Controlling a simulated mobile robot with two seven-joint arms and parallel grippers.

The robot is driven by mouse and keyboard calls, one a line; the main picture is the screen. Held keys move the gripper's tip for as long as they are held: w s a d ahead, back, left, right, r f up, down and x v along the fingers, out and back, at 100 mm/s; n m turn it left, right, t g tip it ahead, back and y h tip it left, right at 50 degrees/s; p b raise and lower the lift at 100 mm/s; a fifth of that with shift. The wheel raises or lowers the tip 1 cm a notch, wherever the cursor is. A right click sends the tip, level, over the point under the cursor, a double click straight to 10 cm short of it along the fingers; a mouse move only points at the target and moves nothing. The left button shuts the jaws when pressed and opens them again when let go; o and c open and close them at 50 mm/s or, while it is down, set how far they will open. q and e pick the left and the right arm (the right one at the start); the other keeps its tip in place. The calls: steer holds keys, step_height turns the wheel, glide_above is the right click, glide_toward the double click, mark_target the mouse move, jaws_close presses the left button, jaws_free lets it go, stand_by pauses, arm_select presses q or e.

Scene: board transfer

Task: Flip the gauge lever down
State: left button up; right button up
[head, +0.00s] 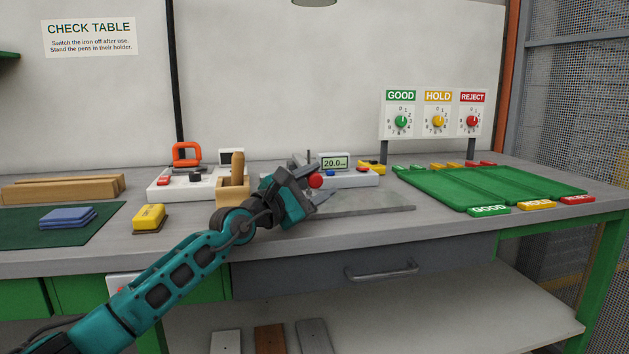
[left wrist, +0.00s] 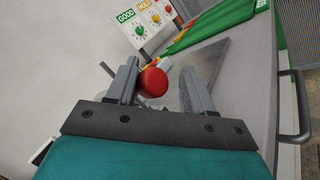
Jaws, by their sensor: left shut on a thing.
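The gauge (head: 345,180) is a low white unit at the back middle of the bench, with a display (head: 334,163) reading about 20.0. The lever's red round knob (head: 315,180) shows at the gauge's left end; its rod is mostly hidden by my gripper, so its angle is hard to tell. My left gripper (head: 314,188) is at the knob, shut on it. In the left wrist view the red knob (left wrist: 152,82) sits between the two grey fingers of my left gripper (left wrist: 160,76). My right gripper is in neither view.
A grey plate (head: 365,203) lies in front of the gauge. A wooden pen holder (head: 232,188) and a white iron station (head: 172,190) stand left. Green trays (head: 470,187) and a dial board (head: 434,113) are right. A yellow block (head: 149,217) lies front left.

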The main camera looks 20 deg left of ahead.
arm_select(q)
steer(key=shift+o, duration=1.2)
steer(key=shift+d+f, duration=0.1)
steer(key=shift+f, duration=0.2)
steer(key=shift+r, duration=0.1)
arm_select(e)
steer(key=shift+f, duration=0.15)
arm_select(q)
steer(key=shift+r, duration=0.1)
steer(key=shift+a, duration=0.2)
steer(key=shift+s+a, duration=0.15)
steer(key=shift+s, duration=0.15)
steer(key=p+v, duration=0.2)
steer(key=v, duration=0.8)
steer(key=shift+s+a, duration=0.1)
steer(key=shift+s, duration=0.15)
steer(key=shift+v, duration=0.8)
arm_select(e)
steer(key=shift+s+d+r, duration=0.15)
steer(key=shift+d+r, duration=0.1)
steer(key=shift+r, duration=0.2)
